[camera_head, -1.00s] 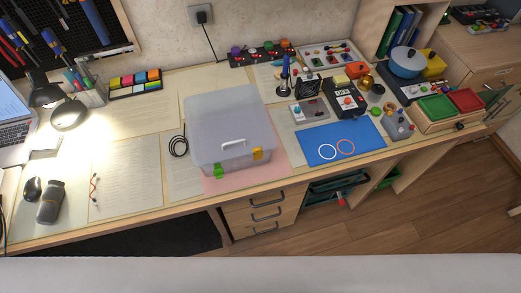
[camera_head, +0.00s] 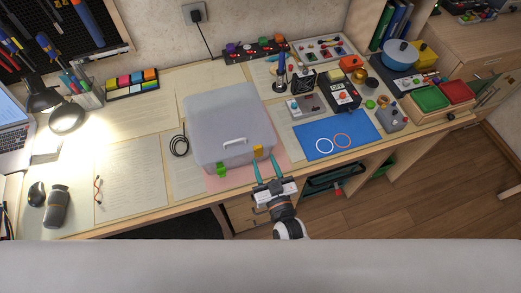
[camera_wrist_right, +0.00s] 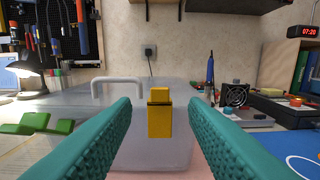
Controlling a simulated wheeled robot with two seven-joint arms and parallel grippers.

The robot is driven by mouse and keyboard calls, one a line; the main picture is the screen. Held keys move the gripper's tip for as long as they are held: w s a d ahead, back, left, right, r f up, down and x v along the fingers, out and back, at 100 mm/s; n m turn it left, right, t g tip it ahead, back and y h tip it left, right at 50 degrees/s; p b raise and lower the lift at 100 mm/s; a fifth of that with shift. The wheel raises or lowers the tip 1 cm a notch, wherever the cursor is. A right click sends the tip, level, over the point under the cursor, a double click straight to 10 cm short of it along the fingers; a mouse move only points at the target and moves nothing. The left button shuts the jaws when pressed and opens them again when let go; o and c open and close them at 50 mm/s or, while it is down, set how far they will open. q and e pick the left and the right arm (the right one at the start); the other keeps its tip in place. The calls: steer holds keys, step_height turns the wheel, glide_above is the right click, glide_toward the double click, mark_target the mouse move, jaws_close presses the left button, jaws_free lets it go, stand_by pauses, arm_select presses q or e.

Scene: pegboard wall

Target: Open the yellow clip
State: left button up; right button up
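The yellow clip (camera_head: 258,151) is on the front of the translucent grey box (camera_head: 228,120), toward its right side. In the right wrist view the yellow clip (camera_wrist_right: 160,113) stands upright between my fingers, with its upper part at the lid edge. A green clip (camera_head: 222,169) is on the box front at the left; in the wrist view the green clip (camera_wrist_right: 42,124) juts outward. My right gripper (camera_head: 268,172) is open and empty, just in front of the yellow clip. Its teal fingers stand either side of the clip, apart from it. My left gripper is not in view.
The box stands on a pink sheet (camera_head: 285,158) near the desk's front edge. A blue mat (camera_head: 345,133) with two rings lies to its right, and a black cable coil (camera_head: 179,146) to its left. Several devices stand farther right.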

mark_target(259, 151)
steer(key=shift+x, duration=2.25)
steer(key=shift+c, duration=0.2)
steer(key=c, duration=0.8)
steer(key=shift+s+f+b, duration=0.1)
steer(key=shift+f+b, duration=0.15)
steer(key=shift+b, duration=0.2)
steer(key=s+f+t+b, duration=0.1)
steer(key=t+b, duration=0.1)
steer(key=b, duration=0.4)
steer(key=t+y+b, duration=0.1)
steer(key=t+b, duration=0.2)
steer(key=b, duration=0.3)
steer(key=s+f+t+y+b, duration=0.1)
steer(key=t+b, duration=0.1)
steer(key=b, duration=0.5)
steer(key=shift+s+d+f+t, duration=0.3)
steer(key=shift+d+t, duration=0.1)
steer(key=shift+r+t+y+b, duration=0.15)
steer(key=shift+t+y+b, duration=0.2)
steer(key=shift+b, duration=0.45)
steer(key=o, duration=0.8)
steer(key=shift+o, duration=0.2)
